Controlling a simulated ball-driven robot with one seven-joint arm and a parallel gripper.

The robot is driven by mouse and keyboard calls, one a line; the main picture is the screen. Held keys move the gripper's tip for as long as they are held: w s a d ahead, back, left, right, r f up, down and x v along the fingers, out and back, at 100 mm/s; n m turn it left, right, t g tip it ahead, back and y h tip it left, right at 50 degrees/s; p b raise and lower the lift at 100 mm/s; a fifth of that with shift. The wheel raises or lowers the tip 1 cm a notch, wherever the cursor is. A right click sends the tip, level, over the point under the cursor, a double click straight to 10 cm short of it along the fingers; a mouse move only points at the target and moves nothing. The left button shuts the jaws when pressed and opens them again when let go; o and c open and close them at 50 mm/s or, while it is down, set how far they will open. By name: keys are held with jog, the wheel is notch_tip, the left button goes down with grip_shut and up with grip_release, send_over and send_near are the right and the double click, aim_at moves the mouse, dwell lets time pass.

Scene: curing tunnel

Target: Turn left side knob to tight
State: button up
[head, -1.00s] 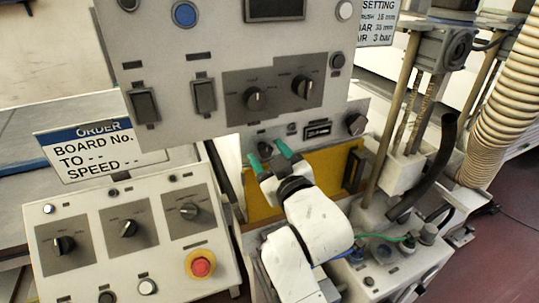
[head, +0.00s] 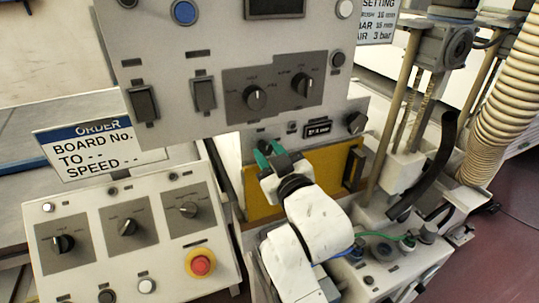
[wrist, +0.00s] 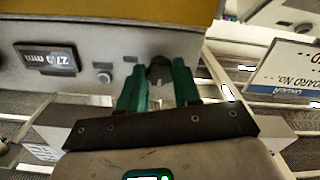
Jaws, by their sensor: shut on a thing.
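The left side knob (wrist: 160,68) is dark and round, on the low grey panel beside the small display. In the wrist view it sits between the two green fingertips of my gripper (wrist: 159,80). In the head view my gripper (head: 270,155) reaches up to the left part of that panel, and its fingers mostly hide the knob. My gripper is shut on the knob. I cannot make out the knob's pointer or any tight mark.
A display (wrist: 47,58) reading 27.0 mm and a small button (wrist: 103,75) sit beside the knob. A matching right knob (head: 355,122) is farther right. A yellow plate (head: 318,172) lies just below, and the switch panel (head: 225,60) overhangs above.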

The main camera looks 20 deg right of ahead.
jog(key=m+b, duration=0.2)
jog(key=m, duration=0.2)
jog(key=shift+f, duration=0.1)
jog(key=m+b, duration=0.1)
jog(key=m, duration=0.3)
jog(key=shift+m+b, duration=0.4)
jog(key=m+b, duration=0.2)
jog(key=m, duration=0.3)
jog(key=shift+a, duration=0.1)
jog(key=shift+m+b, duration=0.75)
jog(key=shift+m, duration=1.05)
jog(key=o, duration=1.1)
jog(key=shift+c, duration=0.2)
jog(key=shift+s, duration=0.1)
